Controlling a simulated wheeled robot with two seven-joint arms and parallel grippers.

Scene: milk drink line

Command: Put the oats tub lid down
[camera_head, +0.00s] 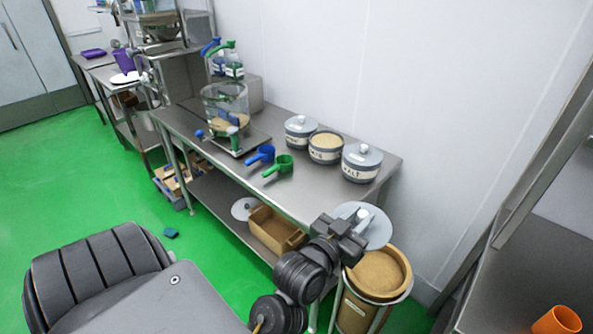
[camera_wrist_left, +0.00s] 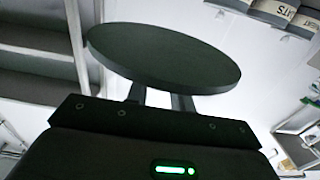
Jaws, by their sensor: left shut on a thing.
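My left gripper (camera_head: 348,226) is shut on a round blue-grey lid (camera_head: 376,232) with a pale knob. It holds the lid in the air beside the front right end of the steel table. In the left wrist view the lid (camera_wrist_left: 165,58) is a dark tilted disc above the fingers (camera_wrist_left: 160,98). Just below and right of it, a large open tub (camera_head: 357,315) with tan contents stands in a metal frame. Its label is partly hidden and I cannot read it. My right gripper is not in view.
The steel table (camera_head: 222,166) carries two lidded pots (camera_head: 300,132) (camera_head: 361,163), an open pot (camera_head: 326,148), a blue scoop (camera_head: 260,155), a green scoop (camera_head: 279,165) and a clear vessel (camera_head: 226,105). Its lower shelf holds another lid (camera_head: 242,208) and a brown bin (camera_head: 275,231). The table's front right is bare.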

